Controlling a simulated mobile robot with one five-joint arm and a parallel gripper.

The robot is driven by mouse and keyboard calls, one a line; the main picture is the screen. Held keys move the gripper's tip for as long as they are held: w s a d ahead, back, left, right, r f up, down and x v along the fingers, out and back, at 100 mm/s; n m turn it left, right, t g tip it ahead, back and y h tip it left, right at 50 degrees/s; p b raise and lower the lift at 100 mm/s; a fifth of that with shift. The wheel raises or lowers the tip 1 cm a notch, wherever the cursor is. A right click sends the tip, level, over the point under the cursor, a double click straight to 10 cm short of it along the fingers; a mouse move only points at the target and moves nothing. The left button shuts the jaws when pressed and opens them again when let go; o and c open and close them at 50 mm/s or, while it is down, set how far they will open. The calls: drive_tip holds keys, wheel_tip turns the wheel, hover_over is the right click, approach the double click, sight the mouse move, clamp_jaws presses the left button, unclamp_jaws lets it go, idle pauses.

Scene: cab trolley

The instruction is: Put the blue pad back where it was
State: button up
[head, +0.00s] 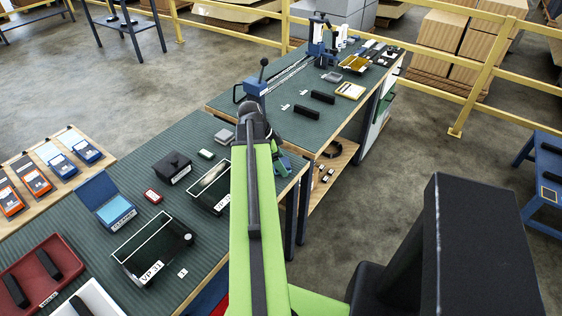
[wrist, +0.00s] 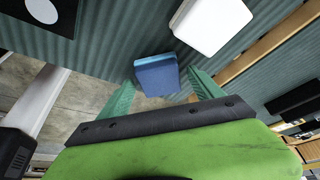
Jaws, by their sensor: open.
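In the wrist view a blue pad (wrist: 157,76) lies near the edge of the ribbed green table, between and just beyond the fingertips. My gripper (wrist: 163,84) is open, with one green finger on each side of the pad. A gap shows at the right finger; contact at the left finger is hard to judge. In the head view my gripper (head: 282,166) is at the right edge of the near table, partly hidden by my green arm. A bit of blue shows beside it, mostly covered.
A pale grey block (head: 225,136) lies close by; a pale block also shows in the wrist view (wrist: 212,22). A blue lever device (head: 254,88) stands on the far table.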

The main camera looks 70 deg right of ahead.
drive_tip(key=p+v, duration=1.1)
drive_tip(key=v, duration=0.1)
drive_tip(key=shift+r, duration=0.2)
drive_tip(key=shift+a, duration=0.1)
drive_tip(key=w+a+f+n+t, duration=0.25)
drive_tip(key=w+a+n, duration=1.35)
drive_tip(key=w+a, duration=0.9)
drive_tip(key=w+a+n+y, duration=0.1)
drive_tip(key=a+n, duration=0.6)
drive_tip(key=a, duration=0.7)
drive_tip(key=w+a+n+t+y, duration=0.1)
drive_tip(key=w+a+n, duration=0.3)
drive_tip(key=a, duration=1.1)
drive_tip(key=n, duration=0.3)
drive_tip(key=shift+a+r, duration=0.3)
drive_tip(key=shift+a, duration=0.05)
drive_tip(key=shift+w+t, duration=0.1)
drive_tip(key=shift+t, duration=0.15)
